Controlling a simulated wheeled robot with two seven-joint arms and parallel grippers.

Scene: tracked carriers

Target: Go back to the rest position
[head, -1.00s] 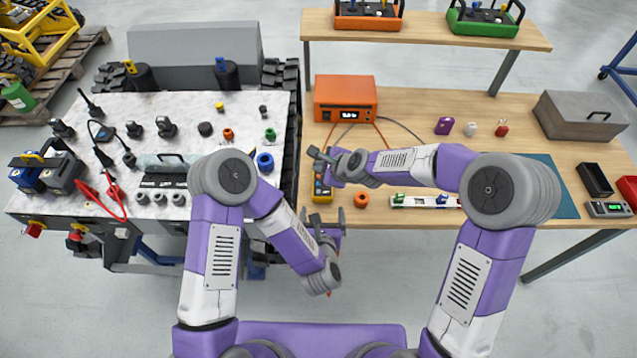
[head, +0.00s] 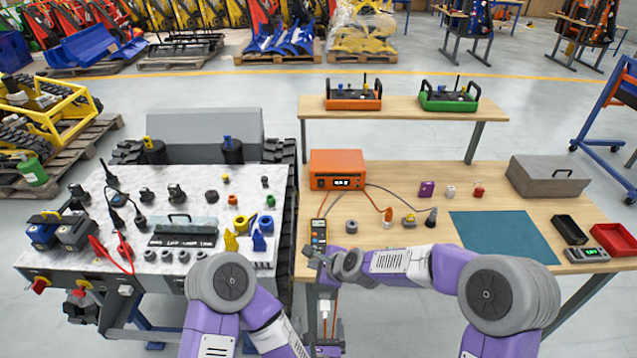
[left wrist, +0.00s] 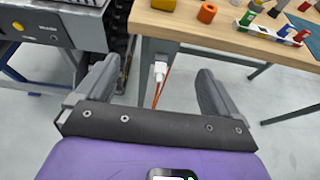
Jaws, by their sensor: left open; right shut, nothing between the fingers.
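My left gripper (head: 327,347) is low at the bottom of the head view, in front of the workbench edge, and mostly cut off by the frame. In the left wrist view its two fingers (left wrist: 158,88) are spread with nothing between them; floor and a hanging plug with orange cable show beyond. My right gripper (head: 313,258) is shut and empty at the front left of the wooden workbench (head: 400,185), close to the yellow multimeter (head: 318,236). My right forearm lies across the bench front and hides part of it.
A speckled-top tracked carrier (head: 150,210) with connectors stands left of the bench. A white rack (left wrist: 270,32) and an orange ring (left wrist: 207,13) lie near the bench edge. An orange power unit (head: 337,168) and a grey case (head: 546,176) stand on the bench. Floor is open in front.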

